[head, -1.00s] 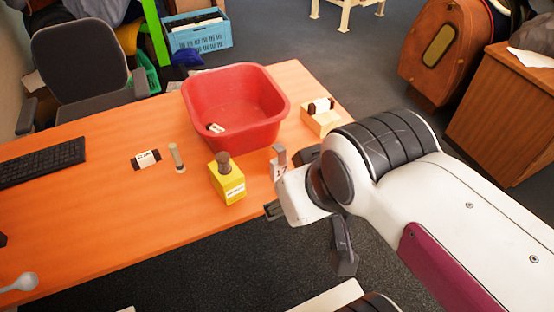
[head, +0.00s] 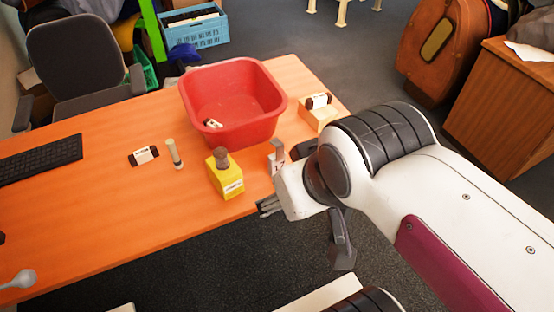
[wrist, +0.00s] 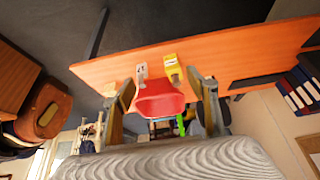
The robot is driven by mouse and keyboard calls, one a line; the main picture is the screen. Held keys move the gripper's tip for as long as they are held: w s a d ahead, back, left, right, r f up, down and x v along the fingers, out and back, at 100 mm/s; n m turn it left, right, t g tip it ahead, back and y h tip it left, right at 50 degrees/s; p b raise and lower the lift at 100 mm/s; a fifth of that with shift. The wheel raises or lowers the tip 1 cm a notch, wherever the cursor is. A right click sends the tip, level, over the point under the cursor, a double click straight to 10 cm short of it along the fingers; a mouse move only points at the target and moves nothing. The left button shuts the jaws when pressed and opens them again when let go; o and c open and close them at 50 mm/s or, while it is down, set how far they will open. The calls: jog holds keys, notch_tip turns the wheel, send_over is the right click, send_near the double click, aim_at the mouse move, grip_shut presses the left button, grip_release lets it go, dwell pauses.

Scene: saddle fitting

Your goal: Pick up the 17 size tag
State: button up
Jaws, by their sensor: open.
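A small pale tag with dark figures, its top grey, stands upright near the table's right front edge in the head view (head: 276,161). In the wrist view the tag (wrist: 141,73) appears upside down, its figures seeming to read 17, ahead and a little left of the middle between the fingers. My gripper (wrist: 161,84) is open and empty, with one finger on each side of the picture. In the head view my wrist is just right of and in front of the tag, hiding part of its surroundings. The fingers do not touch the tag.
A yellow block (head: 227,182) with a brown knob stands left of the tag. A red tub (head: 196,105) with a small labelled item inside is behind. A wooden block (head: 318,119) with a labelled dark piece sits behind right. A labelled dark piece (head: 143,156) and a small post (head: 174,154) are farther left.

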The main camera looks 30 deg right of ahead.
jog(key=shift+w, duration=0.1)
jog(key=n+t+y, duration=0.2)
jog(key=n+t, duration=0.5)
jog(key=t, duration=0.1)
send_over(276, 141)
jog(key=w, duration=0.1)
jog(key=f, duration=1.4)
jog(key=shift+d+f, duration=0.3)
jog(key=shift+f, duration=0.05)
jog(key=shift+s+a+f+t+y, duration=0.1)
jog(key=shift+f+t+y, duration=0.1)
jog(key=shift+f+y, duration=0.25)
jog(key=shift+s+a+f+t+y, duration=0.1)
jog(key=shift+f+t+y, duration=0.15)
jog(key=shift+f, duration=0.35)
jog(key=shift+s+f+t+y, duration=0.25)
jog(key=shift+f+y, duration=0.05)
jog(key=shift+f, duration=0.35)
jog(key=s+f+m+t, duration=0.1)
jog(key=s+f, duration=0.1)
jog(key=f, duration=0.2)
jog(key=s+d+f+m+t, duration=0.1)
jog(key=s+f+m, duration=0.1)
jog(key=f, duration=0.3)
jog(key=s+f+m, duration=0.2)
jog(key=s+f, duration=0.2)
jog(key=shift+s+d+f+t+h, duration=0.15)
jog(key=shift+d+f+t+h, duration=0.1)
jog(key=shift+t+h, duration=0.15)
